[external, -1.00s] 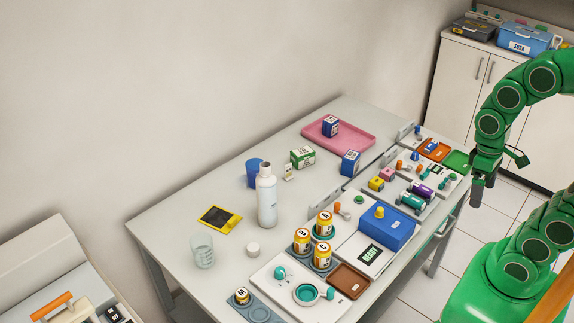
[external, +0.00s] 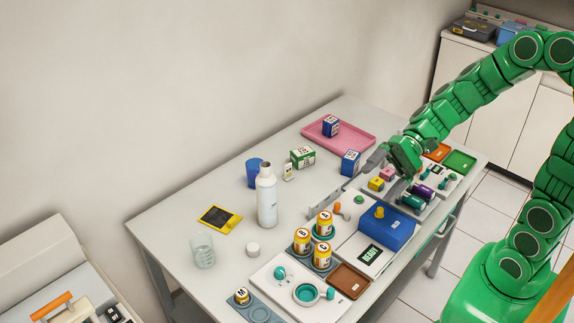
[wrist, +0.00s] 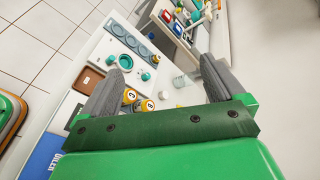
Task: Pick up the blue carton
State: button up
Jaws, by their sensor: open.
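Two blue and white cartons show in the external view. One blue carton (external: 350,163) stands on the grey table, and another blue carton (external: 330,126) stands on the pink tray (external: 362,143). My gripper (external: 372,160) is open, with its grey fingers pointing left, just right of the carton on the table. I cannot tell whether they touch. In the wrist view, my open gripper (wrist: 160,80) has nothing between its fingertips, and I make out no blue carton there.
A green and white carton (external: 302,157), a white bottle (external: 267,198) and a blue cup (external: 254,172) stand left of my gripper. A blue box (external: 388,230) and several yellow jars are nearer the front. The table's left part has free room.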

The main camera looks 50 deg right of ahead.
jog(key=w+d+m+t+y, duration=0.1)
jog(key=w+d+m+t, duration=0.3)
jog(key=w, duration=0.5)
jog(key=m+t+h, duration=0.7)
jog(key=m+t, duration=0.1)
jog(key=m, duration=0.8)
send_over(346, 157)
jog(key=s+a, duration=0.5)
notch_tip(346, 157, down, 12)
jog(key=d+f+m+h, duration=0.1)
jog(key=d+f+m, duration=0.1)
jog(key=f, duration=0.1)
jog(key=d+f+m+h, duration=0.1)
jog(key=d+f+m, duration=0.1)
jog(key=d+f, duration=0.1)
jog(key=d+f+m+h, duration=0.2)
jog(key=d+f, duration=0.1)
jog(key=f, duration=0.1)
jog(key=shift+s+d+f, duration=0.25)
jog(key=shift+f, duration=0.15)
jog(key=shift+x, duration=1.5)
jog(key=shift+w+a+f, duration=0.2)
jog(key=shift+w+f, duration=0.3)
jog(key=shift+w, duration=0.05)
jog(key=shift+w+a+f, duration=0.15)
jog(key=shift+w+f, duration=0.3)
jog(key=shift+w, duration=0.15)
jog(key=shift+x, duration=0.85)
jog(key=c, duration=1.1)
